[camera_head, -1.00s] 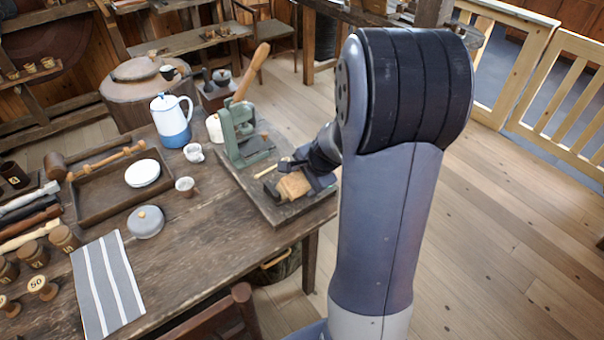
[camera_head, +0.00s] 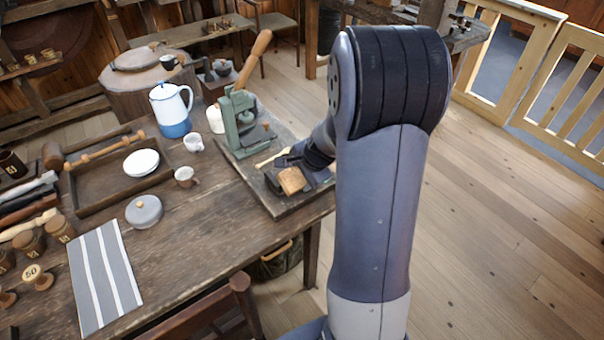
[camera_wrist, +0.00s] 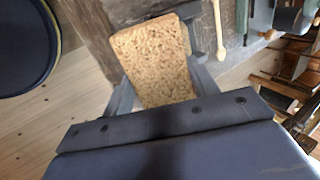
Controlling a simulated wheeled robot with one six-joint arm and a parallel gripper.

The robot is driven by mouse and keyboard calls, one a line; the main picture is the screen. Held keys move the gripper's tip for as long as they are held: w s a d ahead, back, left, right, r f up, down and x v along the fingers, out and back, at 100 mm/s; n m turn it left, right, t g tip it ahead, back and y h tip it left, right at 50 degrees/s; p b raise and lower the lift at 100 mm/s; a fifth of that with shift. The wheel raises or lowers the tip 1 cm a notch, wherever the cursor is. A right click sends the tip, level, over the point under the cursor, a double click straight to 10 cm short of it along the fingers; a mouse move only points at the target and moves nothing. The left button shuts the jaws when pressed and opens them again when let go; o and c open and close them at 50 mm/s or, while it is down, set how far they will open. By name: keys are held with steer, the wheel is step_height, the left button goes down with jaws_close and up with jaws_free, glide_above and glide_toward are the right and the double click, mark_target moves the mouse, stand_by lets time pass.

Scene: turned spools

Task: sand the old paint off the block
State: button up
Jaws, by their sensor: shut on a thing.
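My gripper (camera_head: 290,170) is shut on a tan, speckled, cork-like block (camera_wrist: 155,62), with a finger along each side of it in the wrist view. In the head view this tan block (camera_head: 291,181) is over the front part of the dark work board (camera_head: 277,209) at the table's right end. Whether it touches anything beneath it cannot be told. No separate block with old paint can be made out; the held block and my gripper hide part of the board.
A green press (camera_head: 237,122) with a wooden lever stands on the board behind my gripper. A pale wooden spoon-like tool (camera_head: 268,160) lies close by. A blue-and-white jug (camera_head: 172,110), mugs and a tray (camera_head: 95,197) stand to the left. The floor at right is clear.

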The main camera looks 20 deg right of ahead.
steer(key=shift+b+x, duration=0.6)
steer(key=shift+x, duration=0.35)
stand_by(0.4)
steer(key=w+p, duration=0.1)
steer(key=w+r+p, duration=0.1)
steer(key=r+p, duration=0.1)
steer(key=shift+w+a, duration=0.25)
steer(key=shift+w, duration=0.15)
steer(key=shift+w+r+p, duration=0.1)
steer(key=shift+w+p, duration=0.1)
steer(key=shift+p, duration=0.1)
steer(key=shift+w+a+f+b, duration=0.1)
steer(key=shift+w+f+b, duration=0.05)
steer(key=shift+f+b, duration=0.15)
steer(key=s+b, duration=0.1)
steer(key=s+f+b, duration=0.2)
steer(key=shift+d, duration=0.3)
steer(key=shift+s+f+b, duration=0.1)
steer(key=shift+s+b, duration=0.25)
steer(key=shift+c, duration=0.4)
